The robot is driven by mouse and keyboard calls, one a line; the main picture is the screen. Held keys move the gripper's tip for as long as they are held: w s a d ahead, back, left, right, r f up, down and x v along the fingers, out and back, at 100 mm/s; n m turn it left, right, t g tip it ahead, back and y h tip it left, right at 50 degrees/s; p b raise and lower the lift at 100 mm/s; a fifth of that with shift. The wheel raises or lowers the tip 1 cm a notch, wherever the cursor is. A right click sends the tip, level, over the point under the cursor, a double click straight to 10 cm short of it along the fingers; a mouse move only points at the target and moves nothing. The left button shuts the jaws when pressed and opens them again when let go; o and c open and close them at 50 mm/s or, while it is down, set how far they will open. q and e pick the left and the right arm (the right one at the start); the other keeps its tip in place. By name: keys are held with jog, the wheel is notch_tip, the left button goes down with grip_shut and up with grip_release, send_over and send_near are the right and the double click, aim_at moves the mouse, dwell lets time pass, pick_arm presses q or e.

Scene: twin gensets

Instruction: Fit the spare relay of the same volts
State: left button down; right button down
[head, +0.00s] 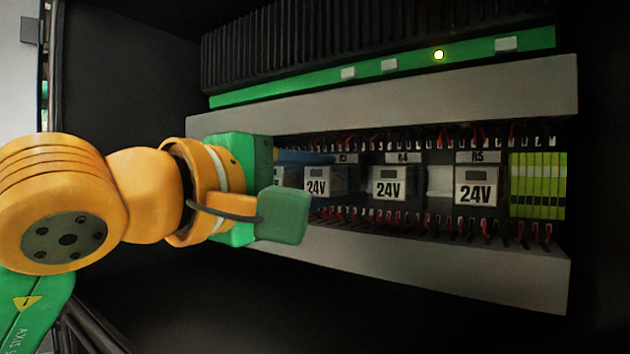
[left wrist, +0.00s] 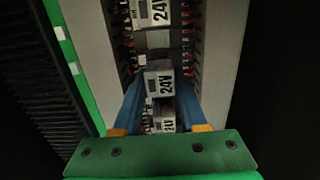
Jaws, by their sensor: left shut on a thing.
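My left gripper (head: 312,160) reaches into the cabinet from the left, its blue fingers partly hidden by its green body. It is shut on a white 24V relay (head: 317,187), which shows between the fingertips in the left wrist view (left wrist: 159,82). I cannot tell whether this relay sits in its socket. A 24V relay (head: 389,188) stands under tag R4 and another (head: 477,191) under tag R5. In the left wrist view a lower relay (left wrist: 165,125) is partly hidden between the fingers. My right gripper is not in view.
Grey ducts run above (head: 400,100) and below (head: 430,268) the relay row, with red and black wires along both. A pale space (head: 440,180) lies between R4 and R5. Yellow-green terminals (head: 537,185) end the row. A lamp (head: 438,54) glows on the green strip above.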

aim_at(315, 184)
pick_arm(q)
jog(key=shift+w+d+p, duration=0.35)
jog(key=shift+w, duration=0.15)
dwell(1.2)
jog(key=shift+c, duration=1.9)
grip_release()
jog(key=shift+s+a+f, duration=0.1)
jog(key=b+v, duration=0.3)
jog(key=v, duration=0.3)
jog(key=shift+a+b, duration=0.1)
jog(key=shift+b, duration=0.25)
jog(key=shift+s+a, duration=0.2)
jog(key=shift+s, duration=0.15)
